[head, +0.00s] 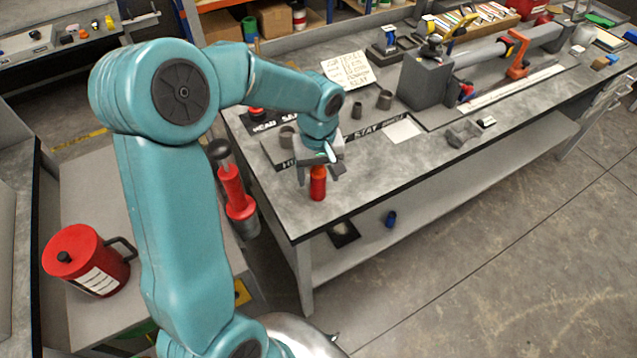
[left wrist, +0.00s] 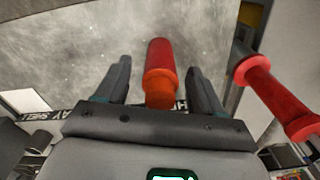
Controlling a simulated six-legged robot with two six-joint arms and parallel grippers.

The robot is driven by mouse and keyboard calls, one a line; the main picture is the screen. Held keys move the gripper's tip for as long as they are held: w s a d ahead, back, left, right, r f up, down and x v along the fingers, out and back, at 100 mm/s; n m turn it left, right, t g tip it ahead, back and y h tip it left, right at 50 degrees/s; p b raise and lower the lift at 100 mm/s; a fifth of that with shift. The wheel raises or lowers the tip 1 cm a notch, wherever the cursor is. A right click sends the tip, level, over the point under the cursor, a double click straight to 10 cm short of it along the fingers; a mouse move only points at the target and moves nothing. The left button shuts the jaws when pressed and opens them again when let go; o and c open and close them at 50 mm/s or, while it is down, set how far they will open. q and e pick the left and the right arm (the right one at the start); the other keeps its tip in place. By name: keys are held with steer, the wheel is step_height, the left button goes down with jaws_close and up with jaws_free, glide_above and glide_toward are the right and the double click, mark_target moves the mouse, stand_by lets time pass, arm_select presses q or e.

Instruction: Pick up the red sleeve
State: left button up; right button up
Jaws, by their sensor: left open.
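The red sleeve (head: 318,184) is a small red cylinder with an orange-red top, standing on the grey bench near its front left corner. My left gripper (head: 321,176) is over it in the head view, with fingers pointing down. In the left wrist view the sleeve (left wrist: 161,70) lies between the two dark fingers of the left gripper (left wrist: 160,75), with a visible gap on each side. The gripper is open and holds nothing. My right gripper is not in view.
A red-and-black pump-like tool (head: 236,195) stands beside the bench's left edge. A red can (head: 86,260) is on the lower left surface. Grey cups (head: 385,99) and a grey machine (head: 428,80) stand further back. The bench right of the sleeve is clear.

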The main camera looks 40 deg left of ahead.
arm_select(q)
steer(key=shift+f, duration=0.6)
steer(key=c, duration=1.2)
steer(key=shift+r, duration=0.1)
